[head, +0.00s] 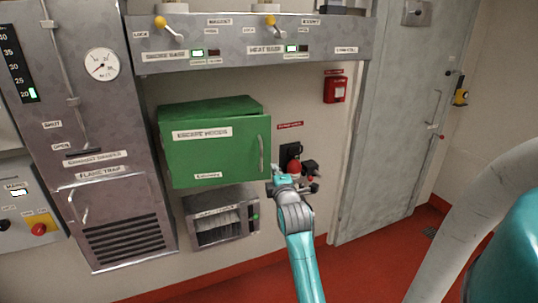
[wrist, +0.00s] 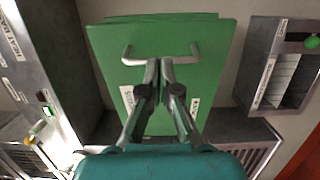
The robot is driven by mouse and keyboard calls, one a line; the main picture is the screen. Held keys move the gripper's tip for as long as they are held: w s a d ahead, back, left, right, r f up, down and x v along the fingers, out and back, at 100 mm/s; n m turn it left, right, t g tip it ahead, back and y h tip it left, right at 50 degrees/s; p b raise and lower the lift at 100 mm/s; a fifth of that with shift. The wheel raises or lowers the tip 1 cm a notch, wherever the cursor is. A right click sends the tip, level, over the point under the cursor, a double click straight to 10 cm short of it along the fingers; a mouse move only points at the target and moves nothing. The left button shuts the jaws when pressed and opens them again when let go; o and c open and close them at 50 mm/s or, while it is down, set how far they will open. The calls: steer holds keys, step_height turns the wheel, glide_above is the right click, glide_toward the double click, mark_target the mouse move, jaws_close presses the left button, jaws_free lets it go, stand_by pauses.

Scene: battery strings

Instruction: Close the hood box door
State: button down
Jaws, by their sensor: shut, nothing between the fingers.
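The hood box (head: 213,105) is a green wall box labelled "ESCAPE HOODS". Its green door (head: 225,155) covers the front and has a pale bar handle (head: 261,153) near its right edge. The door lies flat or nearly flat to the box; I cannot tell whether a small gap is left. My gripper (head: 276,170) is just beside the door's lower right edge. In the wrist view the door (wrist: 205,65) fills the middle, and the shut, empty fingertips (wrist: 160,62) are close to the handle (wrist: 135,59), not visibly gripping it. Contact with the door is unclear.
A grey vented unit (head: 215,237) sits below the box, and a grey switch panel (head: 235,65) overhangs it. A socket with a red knob (head: 294,167) is right of the box, behind my gripper. A tall grey cabinet (head: 85,130) stands left. Red floor (head: 345,275) is clear in front.

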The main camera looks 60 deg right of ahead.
mark_target(267, 150)
steer(key=x, duration=1.1)
steer(key=shift+w+d, duration=0.15)
steer(key=shift+d, duration=0.05)
